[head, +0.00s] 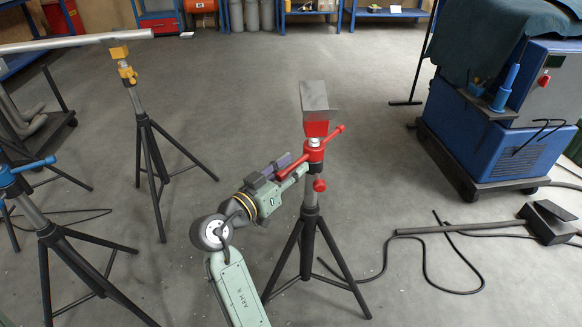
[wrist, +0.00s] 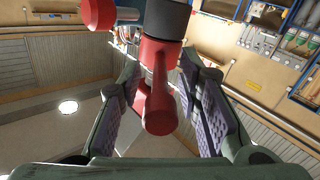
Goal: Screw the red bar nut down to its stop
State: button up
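The red bar nut (head: 315,154) sits on the upright post of a tripod stand (head: 309,225), under a red head with a grey metal block (head: 316,97). Its bar slants from upper right to lower left. My gripper (head: 296,172) is at the lower-left end of the bar. In the wrist view, one red bar arm (wrist: 160,105) points between the two purple-padded fingers of my gripper (wrist: 170,112). A gap shows on each side of the bar, so the gripper is open around it. A red knob (head: 320,185) sits on the post below the nut.
A yellow-topped tripod (head: 130,75) holds a long pipe (head: 70,43) at the left. A blue-handled stand (head: 30,168) is at the front left. A blue machine (head: 490,135) stands on a trolley at the right. A pedal (head: 548,222) and cables lie on the floor.

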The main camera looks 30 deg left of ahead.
jog(key=shift+c, duration=0.2)
grip_shut()
dwell(0.6)
